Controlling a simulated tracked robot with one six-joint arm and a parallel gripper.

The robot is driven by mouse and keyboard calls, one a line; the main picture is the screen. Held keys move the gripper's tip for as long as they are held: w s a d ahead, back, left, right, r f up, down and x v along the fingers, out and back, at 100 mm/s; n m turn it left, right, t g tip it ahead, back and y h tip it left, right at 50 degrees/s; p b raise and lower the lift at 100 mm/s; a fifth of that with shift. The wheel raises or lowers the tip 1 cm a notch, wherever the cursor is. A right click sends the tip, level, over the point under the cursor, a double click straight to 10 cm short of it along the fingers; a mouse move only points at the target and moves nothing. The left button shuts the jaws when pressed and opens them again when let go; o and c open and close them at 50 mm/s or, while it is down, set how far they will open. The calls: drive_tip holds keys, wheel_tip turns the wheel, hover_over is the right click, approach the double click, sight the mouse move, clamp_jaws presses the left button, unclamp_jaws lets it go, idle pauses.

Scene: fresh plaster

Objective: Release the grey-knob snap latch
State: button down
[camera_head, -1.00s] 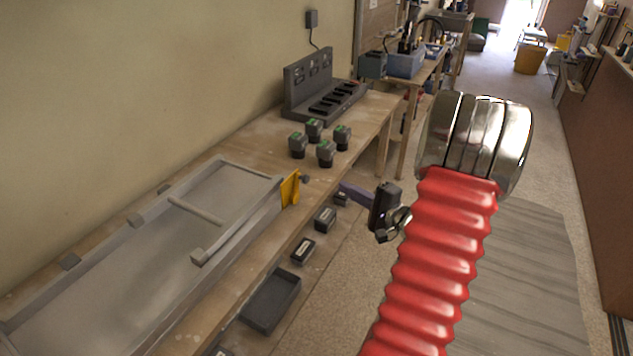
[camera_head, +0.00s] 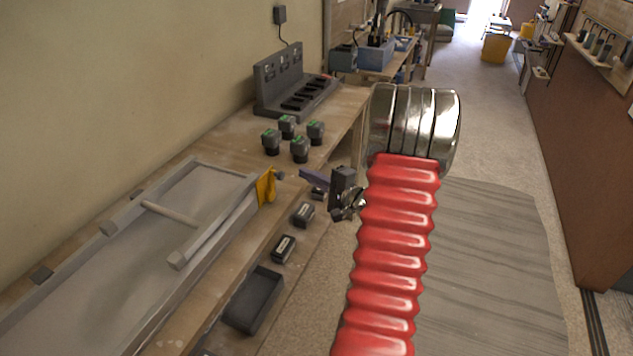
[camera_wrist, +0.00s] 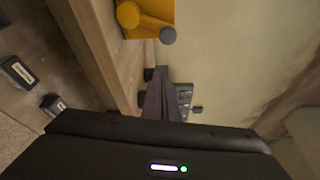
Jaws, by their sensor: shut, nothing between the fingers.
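My gripper (camera_head: 302,174) has purple fingers, which are shut and empty. It is just right of the knob in the head view, with a small gap. In the wrist view my gripper (camera_wrist: 158,72) is below the knob, apart from it.
Several grey-green blocks (camera_head: 299,149) stand on the bench behind the latch, before a dark charger rack (camera_head: 296,85). Small labelled boxes (camera_head: 284,248) and a dark open bin (camera_head: 253,300) lie below the bench edge. The aisle floor (camera_head: 470,140) on the right is open.

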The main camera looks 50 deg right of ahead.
drive_tip(key=w, duration=0.3)
drive_tip(key=shift+w+a, duration=0.15)
drive_tip(key=shift+a, duration=0.05)
drive_tip(key=shift+s+a+r, duration=0.1)
drive_tip(key=shift+s+a, duration=0.1)
drive_tip(key=shift+a, duration=0.35)
drive_tip(key=shift+s+a+r, duration=0.1)
drive_tip(key=shift+s+a, duration=0.15)
drive_tip(key=shift+a, duration=0.35)
drive_tip(key=shift+s+a+r, duration=0.1)
drive_tip(key=shift+s+a, duration=0.1)
drive_tip(key=shift+a, duration=0.35)
drive_tip(key=shift+a, duration=0.4)
drive_tip(key=shift+s+d, duration=0.15)
drive_tip(key=shift+d, duration=0.4)
